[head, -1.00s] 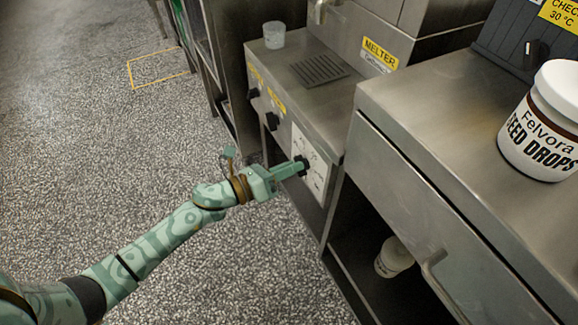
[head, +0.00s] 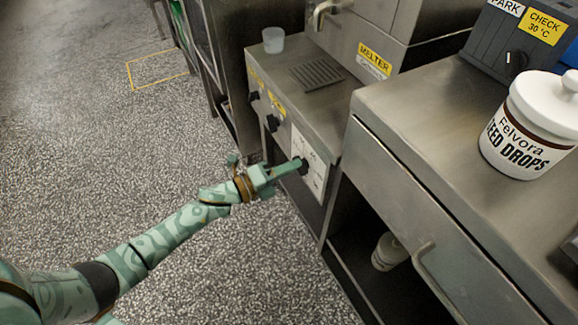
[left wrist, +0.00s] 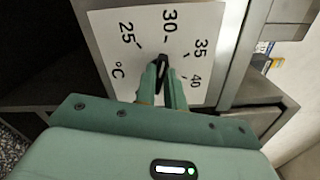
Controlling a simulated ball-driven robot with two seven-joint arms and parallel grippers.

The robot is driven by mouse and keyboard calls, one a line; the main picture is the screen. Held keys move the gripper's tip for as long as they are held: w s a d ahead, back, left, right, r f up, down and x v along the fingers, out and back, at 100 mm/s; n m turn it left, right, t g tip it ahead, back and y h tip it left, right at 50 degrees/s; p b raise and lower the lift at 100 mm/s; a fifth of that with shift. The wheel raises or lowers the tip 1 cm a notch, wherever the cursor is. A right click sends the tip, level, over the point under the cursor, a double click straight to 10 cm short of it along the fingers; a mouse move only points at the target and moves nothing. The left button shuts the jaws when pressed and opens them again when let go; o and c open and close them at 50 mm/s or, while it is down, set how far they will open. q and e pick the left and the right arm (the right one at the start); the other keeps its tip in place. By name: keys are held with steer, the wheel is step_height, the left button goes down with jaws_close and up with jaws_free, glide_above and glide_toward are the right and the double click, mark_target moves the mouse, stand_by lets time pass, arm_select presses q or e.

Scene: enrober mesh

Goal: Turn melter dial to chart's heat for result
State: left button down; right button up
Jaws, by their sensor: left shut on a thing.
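The melter's white dial plate (head: 314,170) is on the front of the steel cabinet. In the left wrist view the plate (left wrist: 205,22) reads 25, 30, 35 and 40 °C. The black dial knob (left wrist: 163,62) sits between the fingertips of my left gripper (left wrist: 164,76); its long shape points roughly toward 30, the exact mark hard to tell. In the head view my left gripper (head: 299,165) is shut on the knob, partly hiding it. A yellow MELTER label (head: 375,52) is above. My right gripper is not in view. I see no chart.
Two other black knobs (head: 272,123) sit left along the same front. A clear cup (head: 273,40) stands on top by a drain grate. A Felvora jar (head: 530,125) and a dark box with a "CHECK 30 °C" sign (head: 546,26) stand on the right counter. A drawer handle (head: 424,262) sticks out.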

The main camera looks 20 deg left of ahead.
arm_select(q)
steer(key=shift+f, duration=0.1)
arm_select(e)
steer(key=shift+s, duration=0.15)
arm_select(q)
steer(key=c, duration=1.5)
jaws_free()
steer(key=shift+s+a, duration=0.1)
